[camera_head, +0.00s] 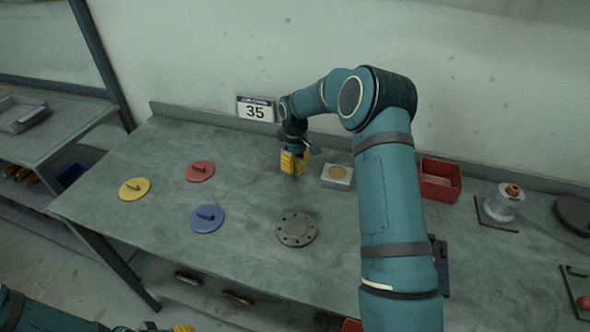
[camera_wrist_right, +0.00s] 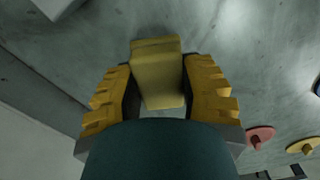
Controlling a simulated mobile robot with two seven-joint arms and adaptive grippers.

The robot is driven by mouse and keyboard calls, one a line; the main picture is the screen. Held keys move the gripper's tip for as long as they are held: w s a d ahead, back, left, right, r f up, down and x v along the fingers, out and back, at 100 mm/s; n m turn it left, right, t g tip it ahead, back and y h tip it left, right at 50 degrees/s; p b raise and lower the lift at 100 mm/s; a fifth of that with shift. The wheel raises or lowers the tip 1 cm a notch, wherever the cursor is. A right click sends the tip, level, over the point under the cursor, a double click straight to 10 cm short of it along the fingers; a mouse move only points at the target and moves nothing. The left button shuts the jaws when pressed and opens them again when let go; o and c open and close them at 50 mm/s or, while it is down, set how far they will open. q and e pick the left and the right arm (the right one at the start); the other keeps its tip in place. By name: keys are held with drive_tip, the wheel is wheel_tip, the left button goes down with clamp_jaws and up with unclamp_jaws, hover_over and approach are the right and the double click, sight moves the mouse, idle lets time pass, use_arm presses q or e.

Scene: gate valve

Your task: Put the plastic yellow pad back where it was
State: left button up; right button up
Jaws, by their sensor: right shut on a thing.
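My right gripper (camera_head: 293,162) is above the workbench near its back edge. In the right wrist view its ribbed yellow fingers (camera_wrist_right: 160,95) are shut on a dull yellow, block-shaped pad (camera_wrist_right: 157,72). In the head view the fingers mostly hide the pad. A separate round yellow disc with a handle (camera_head: 134,188) lies at the bench's left; it also shows in the right wrist view (camera_wrist_right: 304,146). My left gripper (camera_head: 181,328) barely shows at the bottom edge, mostly cut off.
A grey flange (camera_head: 296,229), blue disc (camera_head: 207,218) and red disc (camera_head: 200,171) lie on the workbench (camera_head: 160,245). A red bin (camera_head: 440,181) stands right of my arm. Bare bench separates the discs.

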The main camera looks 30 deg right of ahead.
sight(295, 169)
wheel_tip(295, 169, down, 3)
drive_tip(key=shift+r, duration=0.1)
drive_tip(key=shift+f, duration=0.2)
drive_tip(key=o, duration=1)
drive_tip(key=shift+o, duration=0.2)
drive_tip(key=shift+r, duration=0.15)
drive_tip(key=shift+r, duration=0.3)
wheel_tip(295, 169, up, 12)
drive_tip(key=shift+f+p, duration=0.2)
drive_tip(key=shift+p, duration=0.3)
